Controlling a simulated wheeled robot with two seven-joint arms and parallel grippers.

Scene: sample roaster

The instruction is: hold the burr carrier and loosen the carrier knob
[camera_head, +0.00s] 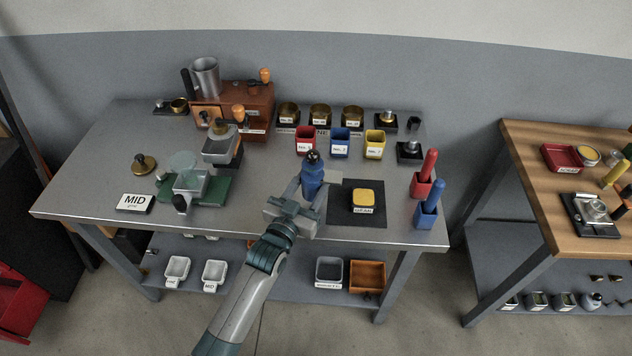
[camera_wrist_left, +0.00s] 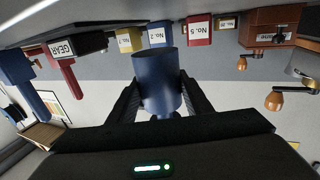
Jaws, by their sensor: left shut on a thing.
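The burr carrier (camera_head: 312,180) is a blue cylinder with a dark knob (camera_head: 312,157) on top, near the middle of the workbench. My left gripper (camera_head: 300,194) comes from the front and is shut around its body. In the left wrist view, which is upside down, the blue carrier (camera_wrist_left: 158,80) sits between the two dark fingers (camera_wrist_left: 158,100). It looks upright in the head view. I cannot tell whether its base touches the bench. The knob is small in the head view and its thread is hidden. My right gripper is in neither view.
A dark mat (camera_head: 374,211) with a yellow-topped block (camera_head: 362,199) lies right of the carrier. Red (camera_head: 305,140), blue (camera_head: 340,142) and yellow (camera_head: 375,143) bins stand behind. A green-based scale (camera_head: 218,190) is left. Red (camera_head: 422,186) and blue (camera_head: 427,215) holders stand near the right edge.

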